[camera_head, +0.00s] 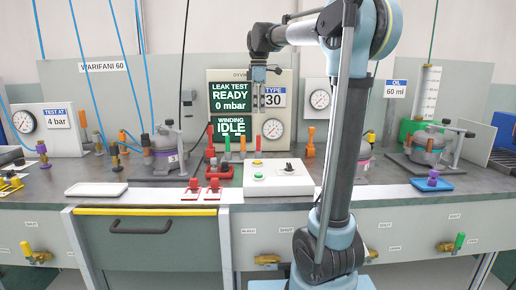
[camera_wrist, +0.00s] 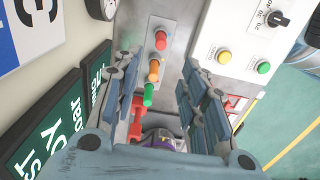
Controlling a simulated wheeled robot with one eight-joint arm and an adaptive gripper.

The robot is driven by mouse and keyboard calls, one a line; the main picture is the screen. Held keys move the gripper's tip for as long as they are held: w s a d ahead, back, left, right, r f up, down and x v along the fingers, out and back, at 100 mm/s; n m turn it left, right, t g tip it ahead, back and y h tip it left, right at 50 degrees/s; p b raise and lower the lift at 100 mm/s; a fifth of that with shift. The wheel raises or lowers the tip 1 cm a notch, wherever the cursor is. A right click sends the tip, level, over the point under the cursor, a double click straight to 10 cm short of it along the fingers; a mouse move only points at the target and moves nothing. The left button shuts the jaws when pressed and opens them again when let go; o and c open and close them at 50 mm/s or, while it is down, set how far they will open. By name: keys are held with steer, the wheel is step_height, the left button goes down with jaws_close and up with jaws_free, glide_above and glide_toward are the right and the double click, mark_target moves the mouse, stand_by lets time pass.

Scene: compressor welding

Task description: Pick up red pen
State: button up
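A slim red pen (camera_head: 258,144) stands at the right end of a short row at the back of the bench, below the display panel. It also shows in the wrist view (camera_wrist: 161,38), upper middle. Beside it in the row stand an orange pen (camera_wrist: 154,70) and a green pen (camera_wrist: 148,95). A larger red item (camera_head: 211,140) stands at the row's left end. My gripper (camera_head: 259,76) hangs high in front of the panel, above the row. In the wrist view its two fingers (camera_wrist: 160,62) are spread apart with nothing held between them.
A white control box (camera_head: 278,182) with buttons and a knob lies in front of the row. Red clamps (camera_head: 213,190) stand near the bench's front edge. A white tray (camera_head: 96,189) lies left, a blue tray (camera_head: 432,184) right. The display panel (camera_head: 231,97) stands close behind.

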glide_above(258, 139)
steer(key=w, duration=0.1)
step_height(258, 139, down, 8)
steer(key=shift+a+f, duration=0.1)
steer(key=shift+f, duration=0.1)
steer(key=shift+d+f, duration=0.2)
steer(key=shift+f, duration=2.8)
jaws_close()
